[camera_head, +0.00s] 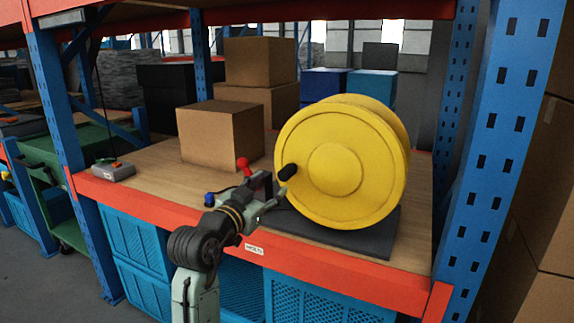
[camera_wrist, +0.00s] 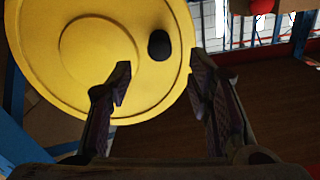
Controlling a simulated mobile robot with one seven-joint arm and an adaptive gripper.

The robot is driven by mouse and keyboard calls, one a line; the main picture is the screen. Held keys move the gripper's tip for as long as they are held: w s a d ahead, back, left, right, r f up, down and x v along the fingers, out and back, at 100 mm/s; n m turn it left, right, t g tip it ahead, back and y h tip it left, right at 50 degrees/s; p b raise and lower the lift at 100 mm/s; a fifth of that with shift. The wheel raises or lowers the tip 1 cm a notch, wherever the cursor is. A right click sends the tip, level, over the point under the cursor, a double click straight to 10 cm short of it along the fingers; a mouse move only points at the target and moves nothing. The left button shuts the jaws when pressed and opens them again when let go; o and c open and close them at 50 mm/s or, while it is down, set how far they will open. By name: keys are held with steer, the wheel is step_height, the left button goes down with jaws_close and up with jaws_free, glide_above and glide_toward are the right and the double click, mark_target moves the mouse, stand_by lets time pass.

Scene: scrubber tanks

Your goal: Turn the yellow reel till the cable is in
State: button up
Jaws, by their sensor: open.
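The yellow reel (camera_head: 335,165) stands upright on a dark base plate (camera_head: 376,236) on the wooden shelf. Its round face also fills the upper left of the wrist view (camera_wrist: 85,45). A black crank knob (camera_head: 287,172) sticks out near the left edge of the face. In the wrist view the knob (camera_wrist: 159,45) shows beyond and between the fingertips. My gripper (camera_head: 277,190) is just left of the reel, close to the knob. Its two fingers (camera_wrist: 158,78) are spread apart with nothing between them. I cannot make out any cable on the reel.
Cardboard boxes (camera_head: 222,137) stand on the shelf behind left of the reel, blue bins (camera_head: 370,88) behind it. A grey control box (camera_head: 113,171) lies at the shelf's left. A blue upright (camera_head: 492,150) stands at right. Bare wood lies left of my gripper.

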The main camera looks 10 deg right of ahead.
mark_target(282, 176)
steer(key=p+x, duration=0.3)
steer(key=x, duration=0.7)
steer(key=shift+w+d, duration=0.15)
steer(key=shift+d, duration=0.05)
jaws_close()
stand_by(0.5)
